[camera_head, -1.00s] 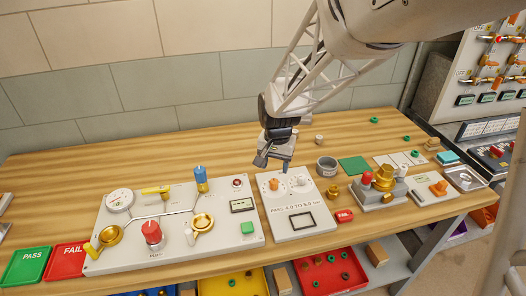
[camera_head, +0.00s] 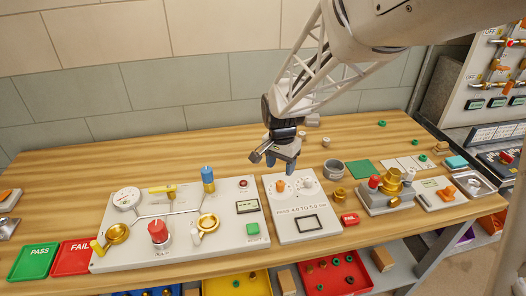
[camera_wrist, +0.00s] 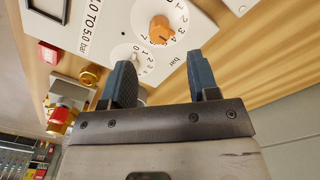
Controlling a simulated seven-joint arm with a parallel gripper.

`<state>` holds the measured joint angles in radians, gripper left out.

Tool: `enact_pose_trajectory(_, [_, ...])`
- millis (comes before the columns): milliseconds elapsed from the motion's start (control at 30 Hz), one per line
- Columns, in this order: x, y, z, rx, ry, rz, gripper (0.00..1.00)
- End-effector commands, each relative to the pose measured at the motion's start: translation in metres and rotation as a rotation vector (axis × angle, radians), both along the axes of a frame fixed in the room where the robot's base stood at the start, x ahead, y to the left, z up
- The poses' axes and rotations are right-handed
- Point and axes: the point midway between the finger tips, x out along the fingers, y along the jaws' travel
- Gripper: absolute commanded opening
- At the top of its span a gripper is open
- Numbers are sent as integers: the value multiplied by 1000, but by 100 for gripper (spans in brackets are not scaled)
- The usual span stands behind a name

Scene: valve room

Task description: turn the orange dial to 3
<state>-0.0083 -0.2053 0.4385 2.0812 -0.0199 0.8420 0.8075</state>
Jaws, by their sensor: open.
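The orange dial (camera_head: 280,186) is a small knob on a white panel (camera_head: 286,231), next to a white dial (camera_head: 306,183). In the wrist view the orange dial (camera_wrist: 162,30) has a ring of printed numbers; I cannot tell surely which number it points to. The white dial (camera_wrist: 135,56) is partly hidden behind a finger there. My gripper (camera_head: 280,163) is above the back edge of the panel, fingers down. In the wrist view the two dark blue fingers (camera_wrist: 160,65) are apart with nothing held between them, and the orange dial lies beyond their tips.
A larger white panel (camera_head: 185,245) with a gauge, gold valves, a red button and a blue knob stands to the left. A grey cup (camera_head: 333,170), a red FAIL tag (camera_head: 350,219) and a gold valve fixture (camera_head: 388,190) are to the right. The wood behind the panels is mostly clear.

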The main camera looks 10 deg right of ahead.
Motion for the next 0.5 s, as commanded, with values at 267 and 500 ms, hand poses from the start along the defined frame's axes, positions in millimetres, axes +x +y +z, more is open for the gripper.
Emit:
enact_pose_trajectory(267, [0, 0, -1, 0, 0, 1, 55])
enact_pose_trajectory(500, [-1, 0, -13, 0, 3, 1, 55])
